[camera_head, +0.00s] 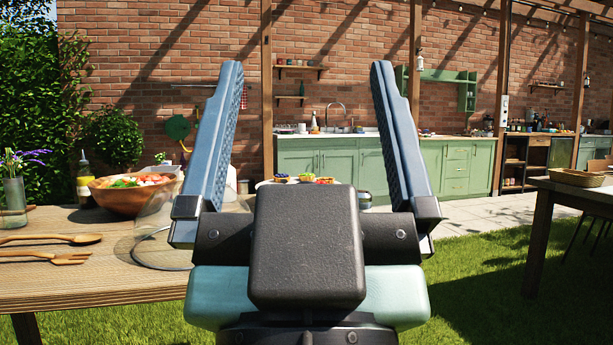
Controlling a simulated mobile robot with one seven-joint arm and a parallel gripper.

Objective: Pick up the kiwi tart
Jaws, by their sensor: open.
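My gripper (307,68) is open and empty, its two blue ridged fingers pointing up and away from me. Between the fingers, farther off, several small tarts sit on a pale plate (262,184). The middle one looks greenish and may be the kiwi tart (307,177). It is small, and I cannot be sure of its topping. A tart with red and orange on top (326,180) is to its right, and a darker one with yellow (281,178) to its left. My gripper's body hides the lower part of the plate and what is under it.
A wooden table (95,285) at left holds a salad bowl (130,195), a bottle (85,182), a vase (14,200) and wooden servers (50,239). A clear round glass thing (160,248) is at its right edge, beside my gripper. Another table (570,190) stands right; grass (480,270) lies between.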

